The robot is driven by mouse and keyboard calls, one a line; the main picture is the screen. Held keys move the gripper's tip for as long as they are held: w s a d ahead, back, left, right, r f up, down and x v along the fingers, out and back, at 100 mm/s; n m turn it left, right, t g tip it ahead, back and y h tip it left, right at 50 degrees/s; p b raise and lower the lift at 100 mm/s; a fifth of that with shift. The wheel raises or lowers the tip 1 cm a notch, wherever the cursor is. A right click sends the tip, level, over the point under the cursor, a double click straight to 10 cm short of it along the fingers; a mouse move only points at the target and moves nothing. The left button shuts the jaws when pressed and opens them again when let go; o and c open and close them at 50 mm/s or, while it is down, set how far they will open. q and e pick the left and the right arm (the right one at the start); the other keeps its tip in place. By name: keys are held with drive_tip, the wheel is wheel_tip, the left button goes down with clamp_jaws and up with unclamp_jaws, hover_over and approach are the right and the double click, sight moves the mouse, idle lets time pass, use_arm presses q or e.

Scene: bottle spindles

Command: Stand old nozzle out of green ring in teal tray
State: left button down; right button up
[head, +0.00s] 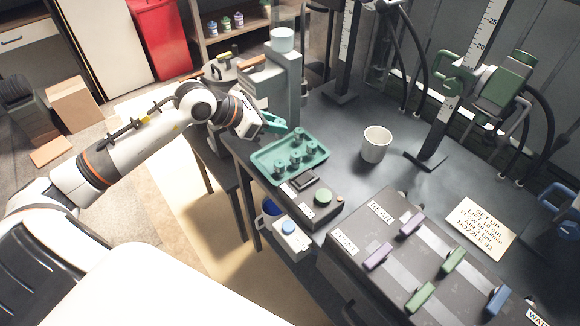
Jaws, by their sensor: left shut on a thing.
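The teal tray (262,163) lies on the dark bench near its left edge, with several small teal upright pieces (296,158) standing in it. My left gripper (273,122) is just beyond the tray's far left corner, beside a grey-green column. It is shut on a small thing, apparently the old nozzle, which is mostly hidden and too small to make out. A spindle station with green parts (500,88) stands at the right; I cannot make out a separate green ring. My right gripper is not in view.
A white cup (376,144) stands right of the tray. A control panel (400,262) with coloured handles fills the front right. The grey-green column (284,85) rises close to my left gripper.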

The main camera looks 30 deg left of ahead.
use_arm(q)
drive_tip(key=a+n+t+y, duration=0.1)
drive_tip(key=a+n, duration=0.1)
hover_over(269, 160)
wheel_tip(269, 160, down, 5)
drive_tip(key=shift+f, duration=0.2)
wheel_tip(269, 160, down, 4)
drive_tip(key=shift+f, duration=0.1)
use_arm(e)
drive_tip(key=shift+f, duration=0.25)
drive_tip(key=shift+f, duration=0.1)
use_arm(q)
drive_tip(key=c, duration=1.1)
unclamp_jaws()
drive_tip(key=shift+c, duration=0.2)
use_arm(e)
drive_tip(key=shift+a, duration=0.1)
